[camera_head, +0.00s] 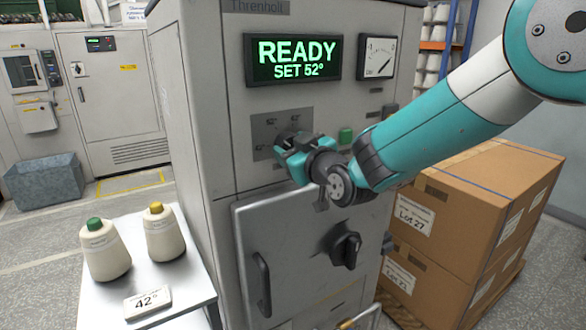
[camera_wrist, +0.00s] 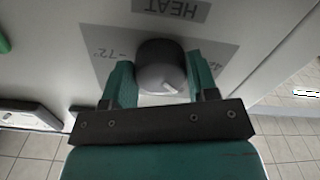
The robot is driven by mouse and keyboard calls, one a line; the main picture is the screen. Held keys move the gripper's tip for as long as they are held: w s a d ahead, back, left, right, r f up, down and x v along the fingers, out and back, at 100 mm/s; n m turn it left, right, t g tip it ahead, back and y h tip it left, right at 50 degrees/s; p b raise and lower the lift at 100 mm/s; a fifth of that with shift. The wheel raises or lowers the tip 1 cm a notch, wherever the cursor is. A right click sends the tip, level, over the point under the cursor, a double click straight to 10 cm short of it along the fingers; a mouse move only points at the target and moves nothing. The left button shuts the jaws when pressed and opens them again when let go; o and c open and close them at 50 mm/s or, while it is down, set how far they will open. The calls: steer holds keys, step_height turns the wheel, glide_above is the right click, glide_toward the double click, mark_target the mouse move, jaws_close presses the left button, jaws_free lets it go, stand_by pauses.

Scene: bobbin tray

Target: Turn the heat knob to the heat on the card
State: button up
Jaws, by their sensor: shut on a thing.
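The heat knob (camera_wrist: 158,62) is a dark grey round knob on a grey plate (camera_wrist: 110,42) marked HEAT, which appears upside down in the wrist view. A 72° mark shows to its left and a partly covered 42° mark to its right. The knob's white line points down and slightly right there. My gripper (camera_wrist: 160,75) is shut on the knob, one teal finger on each side. In the head view my gripper (camera_head: 291,143) covers most of the knob. The card (camera_head: 148,302) reads 42°. The green display (camera_head: 292,60) reads READY, SET 52°.
Below the plate (camera_head: 265,125) are a door with a handle (camera_head: 262,283) and a black knob (camera_head: 346,246). A green button (camera_head: 345,136) sits right of my gripper. Two cones of yarn (camera_head: 105,255) stand on the white table (camera_head: 188,290). Cardboard boxes (camera_head: 455,235) stand right.

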steer(key=n+b, duration=0.1)
steer(key=b, duration=0.1)
steer(key=n+b, duration=0.3)
steer(key=b, duration=0.1)
steer(key=shift+f+n+b, duration=0.25)
steer(key=shift+n+b, duration=0.05)
steer(key=shift+b, duration=0.05)
steer(key=n+b, duration=0.1)
steer(key=b, duration=0.1)
steer(key=n+b, duration=0.1)
steer(key=n, duration=0.1)
steer(key=shift+r+b, duration=0.25)
steer(key=shift+b, duration=0.1)
steer(key=shift+n, duration=0.3)
steer(key=shift+r, duration=0.1)
steer(key=o, duration=0.9)
steer(key=b+v, duration=0.4)
steer(key=v, duration=1.3)
steer(key=shift+d, duration=0.25)
